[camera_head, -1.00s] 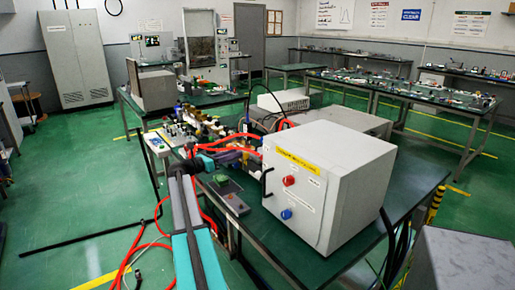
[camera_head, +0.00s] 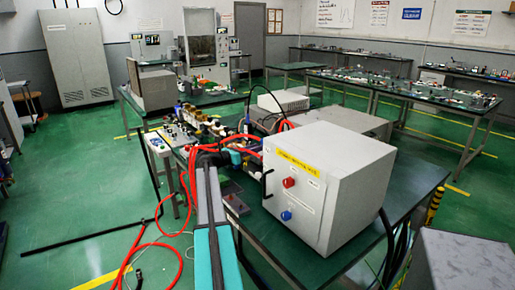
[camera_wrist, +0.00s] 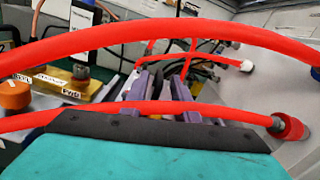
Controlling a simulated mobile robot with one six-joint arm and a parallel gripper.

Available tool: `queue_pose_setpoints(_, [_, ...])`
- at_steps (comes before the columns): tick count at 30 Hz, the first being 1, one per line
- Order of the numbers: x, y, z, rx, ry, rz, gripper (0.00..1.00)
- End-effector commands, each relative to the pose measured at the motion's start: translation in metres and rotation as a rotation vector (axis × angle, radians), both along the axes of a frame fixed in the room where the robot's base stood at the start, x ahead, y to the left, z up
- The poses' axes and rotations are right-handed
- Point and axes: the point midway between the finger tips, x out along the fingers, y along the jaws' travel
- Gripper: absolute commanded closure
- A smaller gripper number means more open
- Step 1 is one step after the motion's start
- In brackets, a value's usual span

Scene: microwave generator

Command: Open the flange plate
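My arm, with teal and black links, reaches over the front of the green table in the head view. My gripper (camera_wrist: 170,88), with purple and dark parts, is small in the wrist view beyond my teal link, and red hoses (camera_wrist: 200,29) pass across in front of it. Its fingertips are too small and covered to show whether they are open or shut. In the head view its end is lost among the hoses left of the big grey box (camera_head: 322,187). I cannot pick out the flange plate for certain in either view.
Brass-coloured parts (camera_head: 206,122) stand in a row on the table behind my arm. In the wrist view, a labelled brass block (camera_wrist: 72,87) and an orange knob (camera_wrist: 14,95) are at left. Red hoses loop close around my gripper. The grey box limits room at right.

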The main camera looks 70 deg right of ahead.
Motion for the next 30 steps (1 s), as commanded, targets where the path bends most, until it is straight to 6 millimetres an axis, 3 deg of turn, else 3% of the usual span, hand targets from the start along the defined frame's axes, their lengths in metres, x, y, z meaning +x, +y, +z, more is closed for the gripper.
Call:
queue_pose_setpoints(6, [-0.0076, -0.0128, 0.0, 0.0, 0.0, 0.001, 0.72])
queue_pose_setpoints(16, [-0.0091, -0.014, -0.0002, 0.0, 0.0, 0.001, 0.72])
queue_pose_setpoints(21, [-0.0092, -0.014, -0.0002, 0.0, 0.0, 0.0, 1.0])
queue_pose_setpoints(30, [-0.0091, -0.0134, 0.0002, 0.001, 0.0, 0.0, 1.0])
